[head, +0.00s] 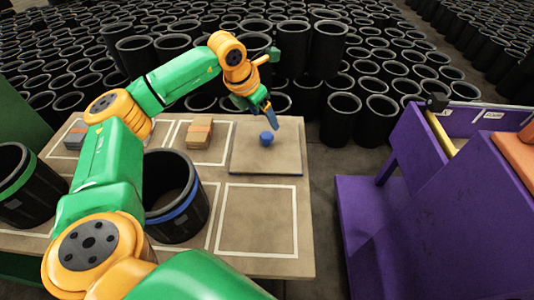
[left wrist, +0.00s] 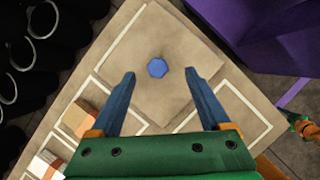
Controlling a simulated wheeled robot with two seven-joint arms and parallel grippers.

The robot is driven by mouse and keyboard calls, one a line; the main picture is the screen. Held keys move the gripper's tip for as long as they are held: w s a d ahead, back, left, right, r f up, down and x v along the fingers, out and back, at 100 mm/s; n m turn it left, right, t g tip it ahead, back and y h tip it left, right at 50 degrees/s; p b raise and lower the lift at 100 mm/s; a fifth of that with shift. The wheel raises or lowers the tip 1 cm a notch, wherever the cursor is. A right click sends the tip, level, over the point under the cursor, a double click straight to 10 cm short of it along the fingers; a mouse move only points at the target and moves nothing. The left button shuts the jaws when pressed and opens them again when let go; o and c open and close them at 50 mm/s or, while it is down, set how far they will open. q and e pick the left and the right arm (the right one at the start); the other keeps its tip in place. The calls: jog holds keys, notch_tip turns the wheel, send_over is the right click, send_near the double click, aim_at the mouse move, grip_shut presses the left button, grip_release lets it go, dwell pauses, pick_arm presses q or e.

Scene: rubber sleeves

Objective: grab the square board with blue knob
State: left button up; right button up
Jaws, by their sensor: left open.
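The square board (head: 248,158) is a flat tan plate with a dark blue edge, lying at the back right of the table. Its blue knob (head: 266,138) stands up from the board. My left gripper (head: 264,108) hangs above the board, just behind and above the knob in the head view. In the left wrist view the two blue fingers (left wrist: 161,90) are apart with nothing between them. There the knob (left wrist: 157,68) lies ahead of the fingertips, roughly midway between them, on the board (left wrist: 165,45). My right gripper is not in the head view.
The tan table (head: 305,215) has white-outlined squares; the front right one is empty. A black sleeve with a blue band (head: 180,215) and one with a green band (head: 27,185) stand left. Small stacked blocks (head: 200,133) sit at the back. A purple structure (head: 400,215) stands right.

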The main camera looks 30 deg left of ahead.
aim_at(266, 135)
pick_arm(q)
notch_tip(266, 135, down, 3)
jog(key=shift+b, duration=0.7)
jog(key=shift+w+f, duration=0.15)
jog(key=shift+f, duration=0.15)
jog(key=x, duration=0.4)
jog(key=b+x, duration=0.1)
jog(key=x, duration=0.1)
jog(key=shift+s+a+f, duration=0.15)
jog(key=shift+s+a, duration=0.1)
jog(key=shift+a, duration=0.1)
jog(key=c, duration=1.1)
grip_shut()
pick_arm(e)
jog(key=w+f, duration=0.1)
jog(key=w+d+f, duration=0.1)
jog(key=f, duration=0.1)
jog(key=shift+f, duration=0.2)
